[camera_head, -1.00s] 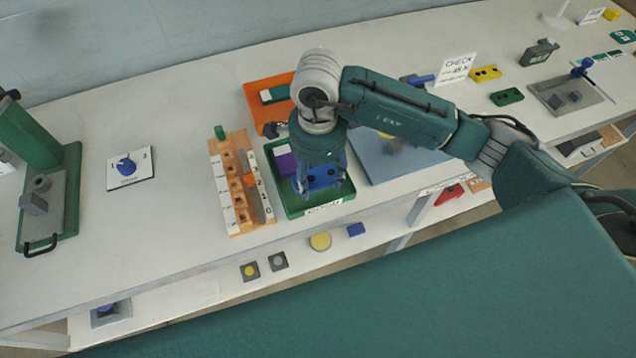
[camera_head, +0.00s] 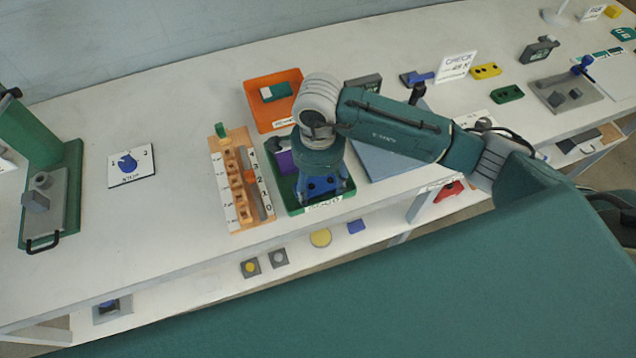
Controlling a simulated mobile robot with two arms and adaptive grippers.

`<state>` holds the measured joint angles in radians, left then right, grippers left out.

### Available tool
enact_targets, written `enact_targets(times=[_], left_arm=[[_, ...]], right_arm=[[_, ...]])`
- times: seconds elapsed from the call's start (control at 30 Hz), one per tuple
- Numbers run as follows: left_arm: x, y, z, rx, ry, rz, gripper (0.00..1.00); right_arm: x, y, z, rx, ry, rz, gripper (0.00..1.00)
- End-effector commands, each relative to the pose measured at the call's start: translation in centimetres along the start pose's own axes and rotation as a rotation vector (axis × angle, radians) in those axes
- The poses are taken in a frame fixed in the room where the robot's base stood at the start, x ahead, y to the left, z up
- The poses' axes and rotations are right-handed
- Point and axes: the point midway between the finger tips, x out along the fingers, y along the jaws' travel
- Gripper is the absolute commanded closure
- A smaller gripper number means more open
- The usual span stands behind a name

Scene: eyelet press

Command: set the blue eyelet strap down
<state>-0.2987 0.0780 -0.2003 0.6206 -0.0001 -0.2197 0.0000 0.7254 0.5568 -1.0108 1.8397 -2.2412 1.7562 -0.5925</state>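My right gripper (camera_head: 322,194) points down over the front part of the green tray (camera_head: 296,207). A blue piece with two dark spots (camera_head: 320,186), which looks like the blue eyelet strap, shows at the gripper's end, between its fingers. The wrist and fingers cover part of it, and I cannot tell whether the fingers grip it or whether it touches the tray floor. A purple piece (camera_head: 286,162) lies in the tray, left of my gripper. My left gripper is out of view.
An orange tray (camera_head: 257,98) with a green and white piece stands behind. A numbered orange rack (camera_head: 237,187) is close on the left. A blue-grey mat (camera_head: 385,160) lies right. Yellow (camera_head: 485,71) and green (camera_head: 507,94) straps lie farther right. Bare table surrounds the picture card (camera_head: 131,165).

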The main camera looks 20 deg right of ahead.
Motion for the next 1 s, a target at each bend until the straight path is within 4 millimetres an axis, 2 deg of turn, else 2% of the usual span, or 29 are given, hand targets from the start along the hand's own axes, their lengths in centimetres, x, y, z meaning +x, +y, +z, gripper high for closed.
enact_targets(times=[0.2, 0.27, 0.7, 0.83, 1.0], left_arm=[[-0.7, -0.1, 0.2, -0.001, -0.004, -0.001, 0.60], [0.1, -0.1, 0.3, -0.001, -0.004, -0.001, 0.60], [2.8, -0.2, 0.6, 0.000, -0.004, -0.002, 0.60], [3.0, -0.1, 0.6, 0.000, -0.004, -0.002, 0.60], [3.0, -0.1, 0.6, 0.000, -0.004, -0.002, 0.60]], right_arm=[[-0.6, 0.0, 0.0, 0.000, 0.000, 0.001, 0.38], [-1.0, -0.1, 0.0, 0.000, 0.000, -0.004, 0.38], [-9.9, -0.1, 0.0, -0.001, 0.000, -0.006, 0.38], [-11.6, -0.1, 0.0, 0.000, 0.000, -0.003, 0.38], [-12.3, 0.0, 0.0, 0.000, 0.000, 0.001, 0.38]])
